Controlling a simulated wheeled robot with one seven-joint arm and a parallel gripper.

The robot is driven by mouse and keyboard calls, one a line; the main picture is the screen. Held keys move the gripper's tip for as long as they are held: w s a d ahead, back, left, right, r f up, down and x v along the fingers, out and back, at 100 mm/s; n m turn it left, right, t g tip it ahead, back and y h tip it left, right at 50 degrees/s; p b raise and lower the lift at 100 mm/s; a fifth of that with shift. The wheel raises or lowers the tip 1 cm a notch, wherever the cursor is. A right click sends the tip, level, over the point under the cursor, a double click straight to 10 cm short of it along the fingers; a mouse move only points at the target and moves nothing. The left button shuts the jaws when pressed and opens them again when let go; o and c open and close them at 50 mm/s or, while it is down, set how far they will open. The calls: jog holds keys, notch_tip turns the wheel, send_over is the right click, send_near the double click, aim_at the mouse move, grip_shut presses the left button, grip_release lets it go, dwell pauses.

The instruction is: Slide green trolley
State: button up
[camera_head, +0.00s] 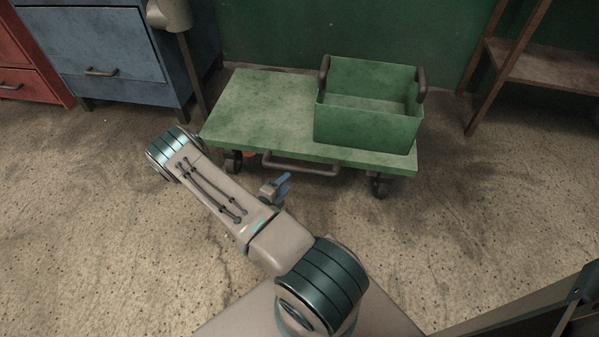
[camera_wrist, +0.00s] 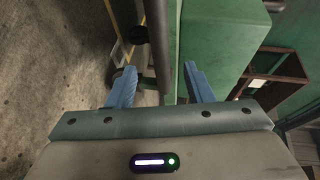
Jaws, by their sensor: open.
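The green trolley (camera_head: 250,105) is a low flat cart on dark wheels, standing on the floor in the head view. A dark grey handle bar (camera_head: 300,168) runs along its near edge. My gripper (camera_head: 286,182), with blue fingers, is just in front of this handle, near its left half. In the wrist view my gripper (camera_wrist: 160,70) is open, and the dark handle bar (camera_wrist: 158,40) appears between the two fingers, with no grip on it. I cannot tell whether a finger touches the bar.
A green box (camera_head: 365,125) with dark handles sits on the trolley's right half. A blue cabinet (camera_head: 100,45) and a red cabinet (camera_head: 25,60) stand at the left. A brown shelf (camera_head: 550,68) stands at the right. Floor is open right of the trolley and in front.

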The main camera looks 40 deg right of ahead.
aim_at(297, 172)
jog(key=b+x, duration=0.2)
jog(key=x, duration=0.7)
jog(key=shift+d, duration=0.25)
grip_shut()
jog(key=shift+w, duration=0.1)
